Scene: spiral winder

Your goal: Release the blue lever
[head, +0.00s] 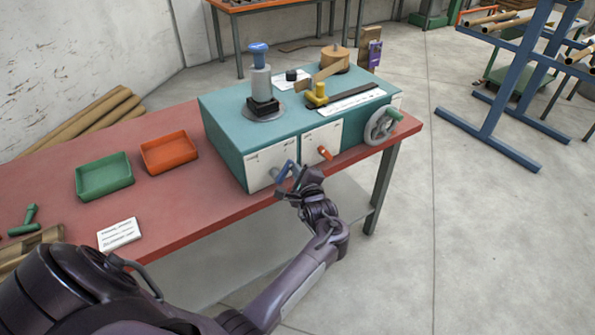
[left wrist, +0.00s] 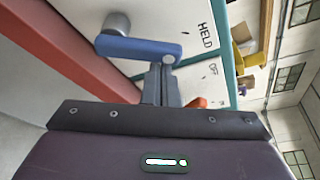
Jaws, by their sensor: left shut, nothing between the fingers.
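The blue lever (head: 284,170) is on the left white panel on the front of the teal winder (head: 225,140). In the left wrist view the blue lever (left wrist: 140,47) runs from a grey pivot at its left to a rounded free end at its right. The word HELD is printed on the panel to the right of that end. My left gripper (head: 295,174) is at the lever. Its shut fingers (left wrist: 162,70) are just below the lever's free end in the left wrist view; whether they touch it I cannot tell. My right gripper is out of view.
An orange-red lever (head: 324,153) sits on the panel to the right, marked OFF. A grey handwheel (head: 380,126) is at the winder's right end. Green (head: 104,176) and orange (head: 169,152) trays stand on the red table (head: 190,218).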

